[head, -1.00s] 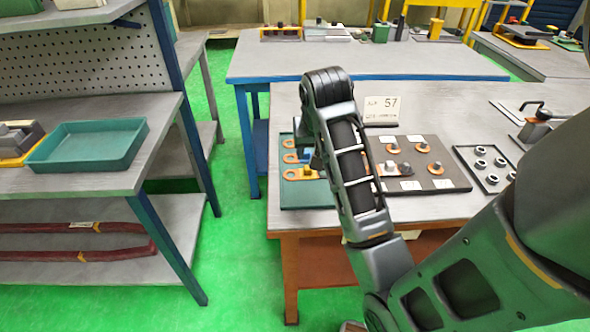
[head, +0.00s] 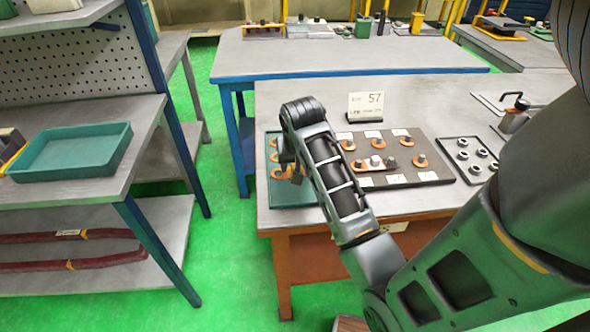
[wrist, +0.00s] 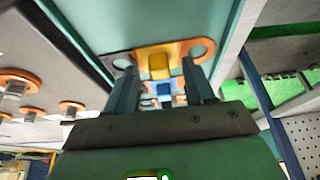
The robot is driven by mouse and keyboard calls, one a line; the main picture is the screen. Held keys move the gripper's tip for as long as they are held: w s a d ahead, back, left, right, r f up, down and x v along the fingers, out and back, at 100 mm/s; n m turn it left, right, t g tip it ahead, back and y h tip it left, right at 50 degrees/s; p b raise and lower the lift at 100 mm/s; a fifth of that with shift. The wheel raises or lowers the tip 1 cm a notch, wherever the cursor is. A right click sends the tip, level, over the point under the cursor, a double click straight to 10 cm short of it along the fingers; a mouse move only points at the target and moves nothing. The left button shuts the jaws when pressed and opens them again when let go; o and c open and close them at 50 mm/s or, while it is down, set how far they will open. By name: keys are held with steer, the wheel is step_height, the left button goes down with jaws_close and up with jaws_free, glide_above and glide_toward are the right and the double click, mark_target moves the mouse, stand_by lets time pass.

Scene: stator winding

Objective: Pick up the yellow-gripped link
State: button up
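The yellow-gripped link (wrist: 160,58) is an orange bar with a ring at each end and a yellow block in its middle. It shows just beyond my fingertips in the wrist view, over the teal tray. My gripper (wrist: 160,75) has its two fingers apart, with the yellow block between them and a gap visible at each side. A blue-gripped link (wrist: 164,90) shows between the fingers too. In the head view, my gripper (head: 291,172) is over the near part of the teal tray (head: 290,198). The arm hides most of the links there.
A dark board (head: 434,170) with orange rings and posts lies right of the tray. A sign marked 57 (head: 366,106) stands behind it. A tray of nuts (head: 470,158) is farther right. An empty teal bin (head: 70,152) sits on the left shelf.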

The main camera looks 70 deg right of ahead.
jaws_close()
stand_by(0.5)
steer(key=shift+r, duration=0.55)
step_height(320, 180, up, 3)
steer(key=shift+f, duration=0.2)
steer(key=s+d+r+b, duration=0.1)
steer(key=s+d+r, duration=0.6)
steer(key=s, duration=0.2)
steer(key=shift+s+r, duration=0.15)
